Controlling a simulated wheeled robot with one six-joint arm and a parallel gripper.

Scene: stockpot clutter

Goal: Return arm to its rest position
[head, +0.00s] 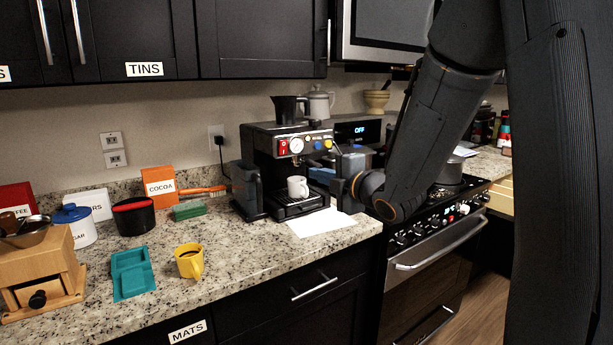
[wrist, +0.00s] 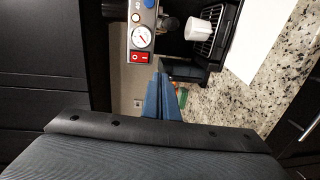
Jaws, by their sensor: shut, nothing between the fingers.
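My gripper (head: 318,173) is in front of the right side of the coffee machine (head: 290,165) in the head view, pointing left. Its blue fingers lie together in the wrist view (wrist: 161,85), with nothing between them. My dark arm (head: 430,130) comes down from the top right and bends at the wrist, hiding part of the stove and counter. A white cup (head: 297,187) stands on the machine's drip tray; it also shows in the wrist view (wrist: 204,29).
White paper (head: 325,222) lies before the machine. A yellow mug (head: 189,262), teal tray (head: 131,273), black pot (head: 134,216) and wooden grinder (head: 40,280) stand on the left counter. A stove (head: 430,250) is at right; cupboards (head: 130,40) hang above.

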